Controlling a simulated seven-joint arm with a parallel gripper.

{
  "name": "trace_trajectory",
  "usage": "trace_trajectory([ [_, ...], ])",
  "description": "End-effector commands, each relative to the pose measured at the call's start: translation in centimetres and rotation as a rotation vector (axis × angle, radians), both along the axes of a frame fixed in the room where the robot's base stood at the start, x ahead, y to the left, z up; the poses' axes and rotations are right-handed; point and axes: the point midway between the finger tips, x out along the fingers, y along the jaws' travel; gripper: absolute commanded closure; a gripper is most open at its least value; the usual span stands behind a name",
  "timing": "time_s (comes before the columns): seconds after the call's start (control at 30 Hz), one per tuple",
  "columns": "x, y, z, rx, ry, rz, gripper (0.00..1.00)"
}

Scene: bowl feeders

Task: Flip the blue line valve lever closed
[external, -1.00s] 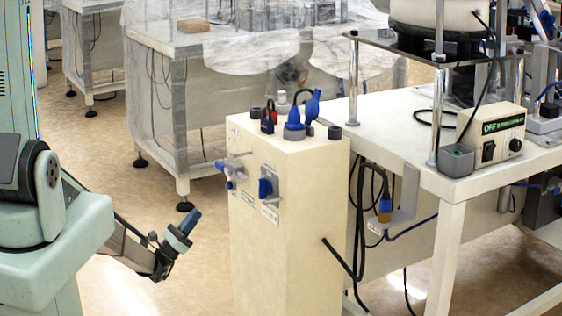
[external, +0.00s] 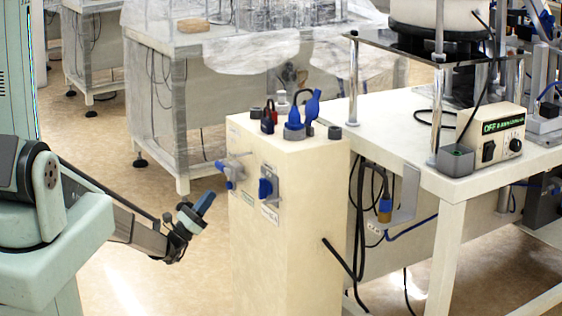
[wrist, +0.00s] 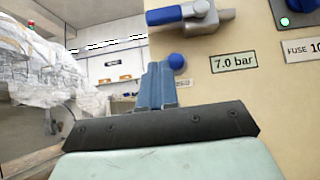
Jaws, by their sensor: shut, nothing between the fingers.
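The blue line valve (external: 231,170) sits on the upper left of the cream cabinet's front face, with a grey body and a blue lever. In the wrist view the blue lever (wrist: 166,15) lies roughly horizontal at the top, beside the grey valve body (wrist: 203,18). A round blue knob (wrist: 176,61) is below it. My gripper (external: 208,197) is left of the cabinet, lower than the valve and apart from it. Its blue fingers (wrist: 158,68) are shut together and empty, below the lever and just left of the knob in the wrist view.
The cream cabinet (external: 285,230) also carries a blue rotary switch (external: 266,189) on its front and blue and red fittings on top. A "7.0 bar" label (wrist: 234,61) is right of the knob. A white bench (external: 450,185) stands to the right. Open floor lies left of the cabinet.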

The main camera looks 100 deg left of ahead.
Motion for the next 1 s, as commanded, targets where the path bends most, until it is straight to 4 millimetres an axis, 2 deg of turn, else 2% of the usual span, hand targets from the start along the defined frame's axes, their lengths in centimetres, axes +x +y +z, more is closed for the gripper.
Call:
trace_trajectory([
  [0.17, 1.6, 1.5, 2.2, 0.001, 0.000, -0.001, 1.00],
  [0.4, 1.4, 1.3, 5.1, 0.000, 0.000, 0.000, 1.00],
  [0.6, 1.4, 1.4, 5.9, 0.000, 0.000, 0.001, 1.00],
  [1.0, 1.4, 1.4, 6.0, 0.000, 0.000, 0.001, 1.00],
])
